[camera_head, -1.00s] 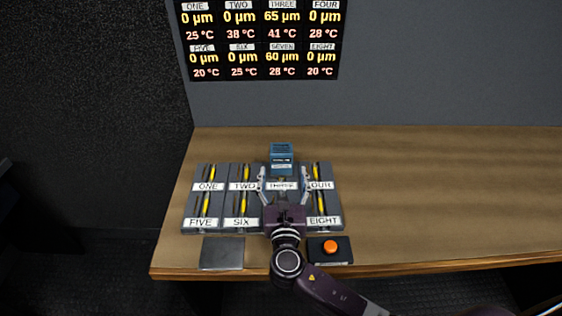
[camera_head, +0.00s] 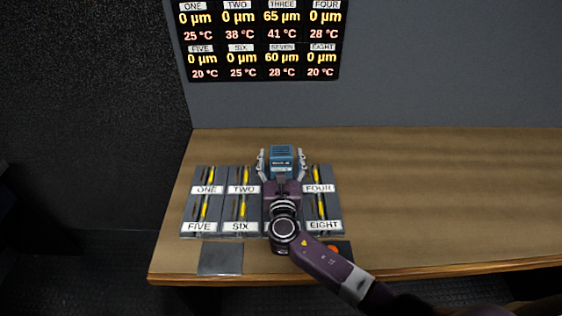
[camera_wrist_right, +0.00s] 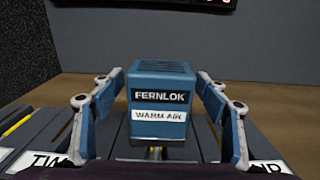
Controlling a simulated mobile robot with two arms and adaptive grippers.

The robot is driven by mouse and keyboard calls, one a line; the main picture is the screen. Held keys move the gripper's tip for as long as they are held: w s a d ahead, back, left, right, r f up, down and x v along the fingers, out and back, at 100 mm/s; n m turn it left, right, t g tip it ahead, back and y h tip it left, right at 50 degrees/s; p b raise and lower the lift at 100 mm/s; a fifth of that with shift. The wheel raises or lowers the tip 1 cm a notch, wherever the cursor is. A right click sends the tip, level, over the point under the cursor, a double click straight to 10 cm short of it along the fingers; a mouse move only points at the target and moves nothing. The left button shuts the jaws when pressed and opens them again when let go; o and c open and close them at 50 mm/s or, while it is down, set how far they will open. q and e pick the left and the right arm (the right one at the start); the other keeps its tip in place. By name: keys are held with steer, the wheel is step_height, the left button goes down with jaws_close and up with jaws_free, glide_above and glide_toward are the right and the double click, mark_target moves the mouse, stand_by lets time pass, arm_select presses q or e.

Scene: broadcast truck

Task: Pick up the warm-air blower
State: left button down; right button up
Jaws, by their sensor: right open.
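The warm-air blower (camera_head: 281,155) is a blue box with a grey top grille. In the right wrist view the blower (camera_wrist_right: 160,75) carries labels reading FERNLOK and WARM AIR. It stands upright at the back of the numbered units, over the column of THREE. My right gripper (camera_head: 281,163) is open, its fingers on either side of the blower. In the right wrist view gaps show between the fingers and the blower's sides. The gripper's palm and wrist hide the THREE label and most of the unit in front of it. My left gripper is not in view.
Numbered dark units (camera_head: 207,207) with yellow strips stand on the wooden table (camera_head: 440,190). A grey plate (camera_head: 220,258) and an orange button (camera_head: 333,248), partly covered by my arm, lie at the front. A wall display (camera_head: 262,40) lists readings. The table's right side is clear.

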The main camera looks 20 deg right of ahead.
steer(key=shift+c, duration=0.3)
steer(key=c, duration=1.5)
steer(key=shift+r, duration=0.15)
steer(key=shift+c, duration=0.9)
